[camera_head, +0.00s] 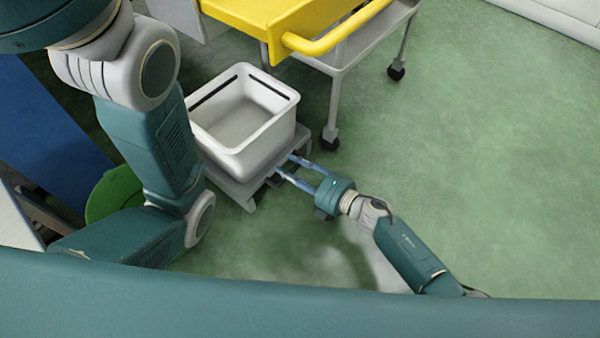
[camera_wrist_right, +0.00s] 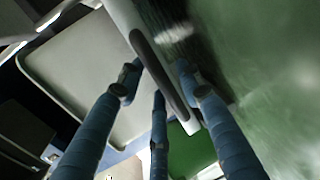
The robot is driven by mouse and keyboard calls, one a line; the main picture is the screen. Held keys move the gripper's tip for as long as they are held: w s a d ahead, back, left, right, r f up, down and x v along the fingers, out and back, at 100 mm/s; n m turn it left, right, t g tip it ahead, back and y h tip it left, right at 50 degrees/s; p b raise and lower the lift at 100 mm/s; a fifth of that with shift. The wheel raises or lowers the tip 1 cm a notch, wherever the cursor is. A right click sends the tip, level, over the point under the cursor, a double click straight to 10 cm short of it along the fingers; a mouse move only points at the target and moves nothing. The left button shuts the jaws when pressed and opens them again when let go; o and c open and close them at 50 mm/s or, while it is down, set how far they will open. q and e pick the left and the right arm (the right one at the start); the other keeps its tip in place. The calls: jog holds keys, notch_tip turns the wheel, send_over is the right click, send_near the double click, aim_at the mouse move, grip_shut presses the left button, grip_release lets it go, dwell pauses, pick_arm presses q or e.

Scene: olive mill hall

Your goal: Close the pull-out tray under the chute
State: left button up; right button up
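A white open bin (camera_head: 212,143) stands on a low grey platform (camera_head: 236,190) beside a yellow-topped stand; I cannot tell for certain which part is the pull-out tray. My right gripper (camera_head: 291,166) reaches in from the right at the platform's edge, below the bin's rim. Its fingers are apart. In the right wrist view, the fingers (camera_wrist_right: 157,80) lie on both sides of a pale edge with a long dark slot (camera_wrist_right: 160,75); contact is unclear. My left arm crosses the left side of the head view, but its gripper is not visible. No chute is clearly identifiable.
The yellow top (camera_head: 262,14) has a bar handle (camera_head: 340,32) and legs on casters. A round green object (camera_head: 112,192) and a blue panel (camera_head: 50,125) are at left. The green floor (camera_head: 490,140) is clear on the right.

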jog(key=v, duration=1.1)
jog(key=shift+s+d, duration=0.2)
jog(key=shift+d, duration=0.05)
jog(key=shift+r, duration=0.1)
